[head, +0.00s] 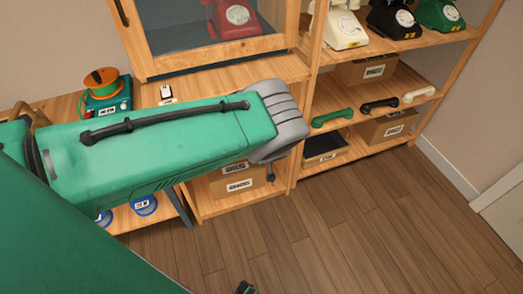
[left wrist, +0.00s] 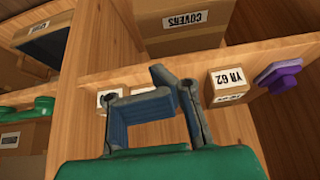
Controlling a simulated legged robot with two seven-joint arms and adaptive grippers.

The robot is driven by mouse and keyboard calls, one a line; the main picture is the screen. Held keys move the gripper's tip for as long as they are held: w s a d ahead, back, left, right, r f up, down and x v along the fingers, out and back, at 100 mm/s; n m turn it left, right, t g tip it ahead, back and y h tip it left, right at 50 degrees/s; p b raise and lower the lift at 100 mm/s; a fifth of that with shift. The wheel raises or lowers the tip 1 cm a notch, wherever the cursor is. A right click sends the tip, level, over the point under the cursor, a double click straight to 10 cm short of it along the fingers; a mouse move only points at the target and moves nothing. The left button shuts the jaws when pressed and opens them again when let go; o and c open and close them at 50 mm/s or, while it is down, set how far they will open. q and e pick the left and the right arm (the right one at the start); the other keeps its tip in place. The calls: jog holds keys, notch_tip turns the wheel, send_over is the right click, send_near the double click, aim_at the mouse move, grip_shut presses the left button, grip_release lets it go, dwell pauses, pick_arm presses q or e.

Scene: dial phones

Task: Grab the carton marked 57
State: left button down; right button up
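No label reading 57 is legible in either view. In the left wrist view a small carton (left wrist: 228,84), its label seeming to read YR 62, stands on the shelf right of my left gripper (left wrist: 174,82). Another small carton (left wrist: 105,97) is left of the fingers, and a white label (left wrist: 143,90) shows partly behind them; neither can be read. The left fingertips look close together with nothing seen between them, and the cartons lie beyond. In the head view my left arm hides most of this gripper. A small dark green part (head: 245,288) at the bottom edge may be my right gripper.
A purple object (left wrist: 279,76) sits right of the small cartons. A covers box (left wrist: 185,25) is in the compartment beyond the shelf board (left wrist: 255,52). The wooden floor (head: 350,220) is clear.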

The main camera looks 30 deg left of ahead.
pick_arm(q)
jog(key=shift+s, duration=0.1)
dwell(0.3)
jog(key=shift+c, duration=2.3)
grip_release()
jog(key=shift+d+r, duration=0.1)
jog(key=shift+r, duration=0.05)
